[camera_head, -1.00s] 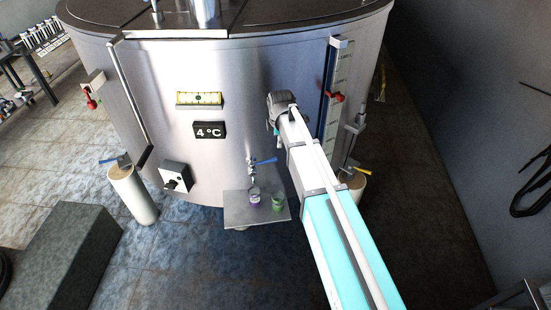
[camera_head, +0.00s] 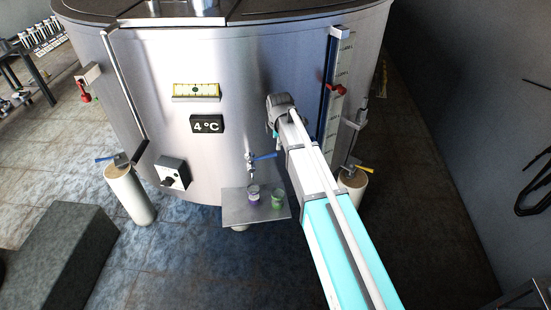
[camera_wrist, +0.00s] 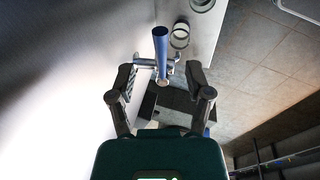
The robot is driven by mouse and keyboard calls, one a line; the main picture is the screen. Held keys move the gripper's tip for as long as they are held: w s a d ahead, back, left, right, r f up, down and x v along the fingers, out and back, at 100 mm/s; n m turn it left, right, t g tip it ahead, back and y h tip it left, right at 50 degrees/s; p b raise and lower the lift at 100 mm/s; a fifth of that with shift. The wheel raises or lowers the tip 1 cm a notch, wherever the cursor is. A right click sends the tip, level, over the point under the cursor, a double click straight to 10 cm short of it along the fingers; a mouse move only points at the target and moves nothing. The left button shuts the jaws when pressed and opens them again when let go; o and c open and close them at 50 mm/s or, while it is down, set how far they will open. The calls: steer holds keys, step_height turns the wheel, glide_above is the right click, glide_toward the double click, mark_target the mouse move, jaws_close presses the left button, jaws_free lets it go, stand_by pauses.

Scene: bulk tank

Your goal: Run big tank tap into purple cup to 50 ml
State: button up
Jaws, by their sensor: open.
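The big tank (camera_head: 130,80) fills the back of the head view. Its small front tap (camera_head: 251,165) has a blue lever (camera_head: 265,156) pointing right. The purple cup (camera_head: 254,200) stands upright on a metal shelf (camera_head: 236,214), beneath the tap's spout. The level in it is too small to read. In the wrist view my gripper (camera_wrist: 160,76) is open and empty, its two fingers apart on either side of the tap, with the blue lever (camera_wrist: 160,45) just beyond the fingertips. My gripper's fingers are hidden in the head view.
A green cup (camera_head: 277,201) stands right of the purple cup on the shelf. Other fittings on the tank are a control box (camera_head: 172,173), a 4 °C display (camera_head: 207,124) and a level gauge (camera_head: 337,90). Dark floor lies clear at right.

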mark_target(276, 154)
steer(key=shift+w+a+f+b, duration=0.1)
steer(key=shift+w+f+b, duration=0.15)
steer(key=shift+f+b, duration=1.15)
steer(key=shift+w+a+f+b, duration=0.1)
steer(key=shift+w+f+b, duration=0.2)
steer(key=shift+f+b, duration=1.05)
steer(key=shift+w+a+f+b, duration=0.1)
steer(key=shift+w+f+b, duration=0.15)
steer(key=shift+f+b, duration=1.15)
steer(key=shift+f, duration=0.2)
jaws_close()
steer(key=shift+d, duration=0.1)
